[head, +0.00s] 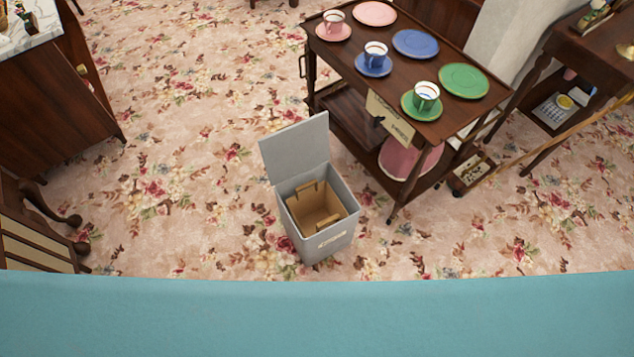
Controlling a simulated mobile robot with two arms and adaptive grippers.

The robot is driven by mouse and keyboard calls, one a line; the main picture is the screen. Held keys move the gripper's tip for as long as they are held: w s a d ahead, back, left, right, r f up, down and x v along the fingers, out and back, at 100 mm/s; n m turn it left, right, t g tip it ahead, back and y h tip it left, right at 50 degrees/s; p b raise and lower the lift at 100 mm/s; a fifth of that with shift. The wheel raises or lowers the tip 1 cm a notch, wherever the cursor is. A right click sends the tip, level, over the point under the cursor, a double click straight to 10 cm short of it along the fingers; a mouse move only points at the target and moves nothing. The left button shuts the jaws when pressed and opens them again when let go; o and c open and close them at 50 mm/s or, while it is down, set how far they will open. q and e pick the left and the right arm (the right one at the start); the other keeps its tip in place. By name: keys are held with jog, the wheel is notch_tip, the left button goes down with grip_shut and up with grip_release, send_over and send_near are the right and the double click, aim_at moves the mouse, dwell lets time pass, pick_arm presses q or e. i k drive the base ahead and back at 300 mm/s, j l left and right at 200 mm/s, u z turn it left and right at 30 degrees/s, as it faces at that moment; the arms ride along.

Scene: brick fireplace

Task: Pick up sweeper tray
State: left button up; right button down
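A small brown open tray (470,172) lies on the carpet at the right, beside the lower end of the tea trolley. It has compartments with small pale bits in it and seems to be the sweeper tray. A long wooden pole (560,130) slants from near it up to the right edge; I cannot tell whether they are joined. Neither of my grippers is in view.
The trolley (395,85) carries cups and plates. A side table (590,45) stands right, a dark cabinet (50,110) left. The carpet (190,150) between cabinet and bin is clear.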

aim_at(485, 168)
jog(key=i+l, duration=0.1)
jog(key=l, duration=0.5)
jog(key=i+l+u, duration=0.1)
jog(key=l, duration=0.45)
jog(key=i+l+u, duration=0.15)
jog(key=l+u, duration=0.15)
jog(key=l, duration=0.9)
jog(key=l+u, duration=0.25)
jog(key=l, duration=0.95)
jog(key=k+l+u, duration=0.1)
jog(key=l+u, duration=0.2)
jog(key=l, duration=0.9)
